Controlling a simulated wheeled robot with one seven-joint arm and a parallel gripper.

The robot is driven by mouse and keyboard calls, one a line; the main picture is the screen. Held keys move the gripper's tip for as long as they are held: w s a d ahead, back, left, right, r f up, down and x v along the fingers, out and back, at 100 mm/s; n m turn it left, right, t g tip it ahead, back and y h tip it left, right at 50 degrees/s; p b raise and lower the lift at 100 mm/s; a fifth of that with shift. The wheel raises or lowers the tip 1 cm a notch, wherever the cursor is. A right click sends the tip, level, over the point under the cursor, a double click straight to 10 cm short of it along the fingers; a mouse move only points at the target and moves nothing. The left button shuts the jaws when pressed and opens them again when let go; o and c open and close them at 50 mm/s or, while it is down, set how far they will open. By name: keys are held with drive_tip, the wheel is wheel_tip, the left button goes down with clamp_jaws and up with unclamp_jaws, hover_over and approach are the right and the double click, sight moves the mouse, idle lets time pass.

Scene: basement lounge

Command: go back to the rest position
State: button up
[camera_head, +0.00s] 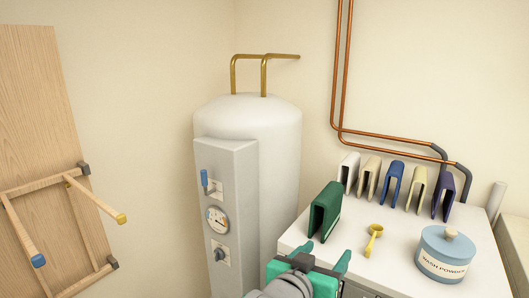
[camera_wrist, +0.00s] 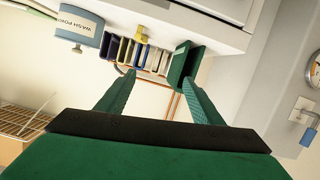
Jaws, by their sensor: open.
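My gripper (camera_head: 308,262) is at the bottom of the head view, in front of the white-topped unit's near left edge. In the wrist view its two green fingers (camera_wrist: 158,78) are spread apart with nothing held between them. A dark green folded holder (camera_head: 325,211) stands on the unit's top, just beyond my gripper. In the wrist view the green holder (camera_wrist: 184,65) appears near the tip of the right finger; I cannot tell the exact gap.
The white top (camera_head: 335,240) also carries a yellow scoop (camera_head: 373,240), a blue wash powder tub (camera_head: 445,253) and a row of coloured holders (camera_head: 392,184). A white water tank (camera_head: 280,150) with a grey control panel (camera_head: 228,170) stands left. A folded wooden table (camera_head: 45,110) leans further left.

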drive_tip(key=s+a+f+n+t+y, duration=0.1)
drive_tip(key=s+a+f+n+y, duration=0.15)
drive_tip(key=f, duration=0.65)
drive_tip(key=s+a+f+n+t+y, duration=0.15)
drive_tip(key=s+f, duration=0.25)
drive_tip(key=f, duration=0.5)
drive_tip(key=s+a+f+n+t+y, duration=0.1)
drive_tip(key=s+a+f+n, duration=0.2)
drive_tip(key=f, duration=0.6)
drive_tip(key=s+a+f+y, duration=0.1)
drive_tip(key=s+a+f, duration=0.1)
drive_tip(key=s, duration=0.7)
drive_tip(key=s+a+f+m+y, duration=0.1)
drive_tip(key=s+a+f, duration=0.1)
drive_tip(key=s, duration=0.7)
drive_tip(key=s+a+f+m+y, duration=0.1)
drive_tip(key=s+a+f, duration=0.1)
drive_tip(key=s, duration=0.8)
drive_tip(key=shift+a, duration=0.15)
drive_tip(key=shift+f+g, duration=0.1)
drive_tip(key=shift+g, duration=0.15)
